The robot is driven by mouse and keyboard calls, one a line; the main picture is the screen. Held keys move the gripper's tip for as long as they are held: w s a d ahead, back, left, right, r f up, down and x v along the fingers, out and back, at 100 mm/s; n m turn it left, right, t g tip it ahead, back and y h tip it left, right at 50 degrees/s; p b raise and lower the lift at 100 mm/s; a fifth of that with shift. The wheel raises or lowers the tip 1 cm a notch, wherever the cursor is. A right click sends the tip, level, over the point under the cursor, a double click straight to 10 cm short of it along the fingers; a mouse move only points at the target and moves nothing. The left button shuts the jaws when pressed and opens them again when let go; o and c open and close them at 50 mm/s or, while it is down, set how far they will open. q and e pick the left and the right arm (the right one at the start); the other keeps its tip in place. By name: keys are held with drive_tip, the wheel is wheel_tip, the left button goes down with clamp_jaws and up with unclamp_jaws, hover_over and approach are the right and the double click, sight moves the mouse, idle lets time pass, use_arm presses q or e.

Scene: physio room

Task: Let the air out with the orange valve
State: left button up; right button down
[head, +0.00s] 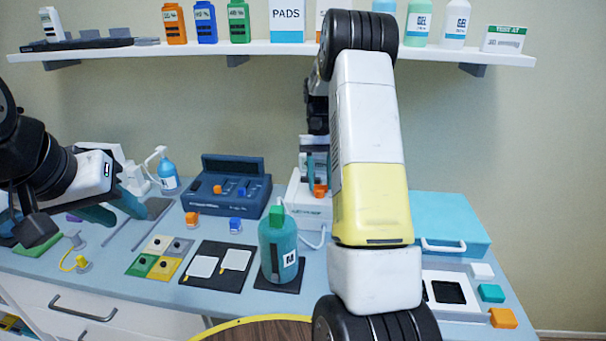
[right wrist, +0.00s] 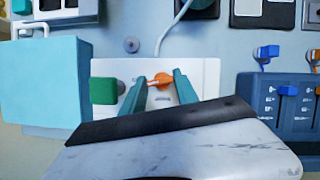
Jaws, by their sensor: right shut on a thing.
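The orange valve (right wrist: 162,82) is on the face of a white device (right wrist: 203,74) in the right wrist view. My right gripper (right wrist: 160,84) has its two teal fingers shut on it, one on each side. In the head view the valve (head: 320,189) shows small and orange on the white device (head: 296,208), below my right gripper (head: 312,172); my right arm hides part of the device. My left gripper (head: 114,207) is at the left above the bench, its teal fingers apart with nothing seen between them.
A green block (right wrist: 103,90) is on the device's left side in the right wrist view. A dark blue unit (head: 232,185), a teal bottle (head: 278,245) and a light blue case (head: 440,225) stand around the device. A shelf (head: 260,48) runs above.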

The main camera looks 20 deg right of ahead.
drive_tip(key=shift+m, duration=0.3)
drive_tip(key=c, duration=0.9)
unclamp_jaws()
